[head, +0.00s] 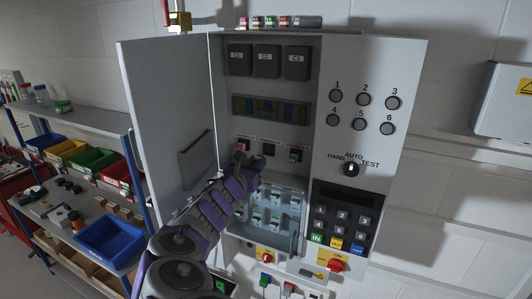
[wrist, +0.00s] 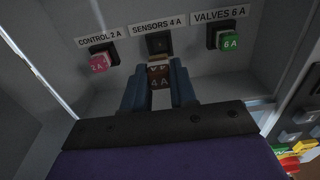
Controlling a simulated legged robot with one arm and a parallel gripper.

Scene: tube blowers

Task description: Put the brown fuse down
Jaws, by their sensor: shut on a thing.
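The brown fuse (wrist: 158,76), marked 4 A, is between the two blue fingers of my gripper (wrist: 160,88) in the wrist view. My gripper is shut on it. The fuse is just below and in front of the dark holder labelled SENSORS 4 A (wrist: 158,44); I cannot tell whether they touch. In the head view my gripper (head: 243,162) is inside the open cabinet (head: 222,110), near the row of fuse holders. The fuse cannot be made out clearly there.
A pink fuse (wrist: 100,62) sits in the CONTROL 2 A holder on the left, and a green fuse (wrist: 229,42) in VALVES 6 A on the right. Several small coloured fuses (head: 270,21) stand on the cabinet top. The cabinet door (head: 165,120) is open. Shelves with bins (head: 110,240) are left.

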